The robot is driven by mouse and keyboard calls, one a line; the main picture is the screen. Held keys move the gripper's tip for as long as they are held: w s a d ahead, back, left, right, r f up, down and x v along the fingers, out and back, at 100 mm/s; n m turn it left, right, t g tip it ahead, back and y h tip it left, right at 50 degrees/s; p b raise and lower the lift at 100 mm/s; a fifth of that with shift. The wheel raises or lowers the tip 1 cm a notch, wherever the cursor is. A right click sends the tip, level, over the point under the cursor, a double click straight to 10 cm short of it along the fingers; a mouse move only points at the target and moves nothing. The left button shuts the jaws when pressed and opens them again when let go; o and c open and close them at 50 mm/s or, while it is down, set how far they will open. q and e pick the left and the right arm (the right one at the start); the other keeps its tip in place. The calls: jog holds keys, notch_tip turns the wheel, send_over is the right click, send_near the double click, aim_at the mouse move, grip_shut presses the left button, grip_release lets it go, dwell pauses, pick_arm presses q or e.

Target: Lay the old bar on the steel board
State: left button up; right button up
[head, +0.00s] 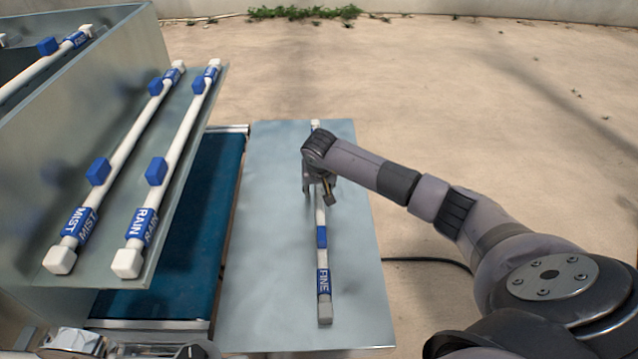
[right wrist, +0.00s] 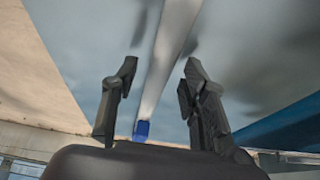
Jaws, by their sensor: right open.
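A white bar with a blue label reading FINE (head: 322,282) lies lengthwise on the steel board (head: 270,240). My right gripper (head: 322,197) is over the far half of this bar, pointing down, and hides part of it. In the right wrist view the open fingers (right wrist: 158,100) stand apart on either side of the white bar (right wrist: 170,55), with gaps to it. A blue block on the bar (right wrist: 142,130) shows low between the fingers. The left gripper is not in view.
Bars labelled MIST (head: 125,145) and RAIN (head: 180,155) lie on a sloped metal shelf (head: 150,268) at left. Another bar (head: 35,75) lies farther left. A blue belt (head: 205,215) runs beside the board. A black cable (head: 430,260) lies at right.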

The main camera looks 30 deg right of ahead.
jog(key=shift+r, duration=0.45)
jog(key=b+v, duration=0.2)
jog(key=v, duration=0.9)
jog(key=shift+s, duration=0.2)
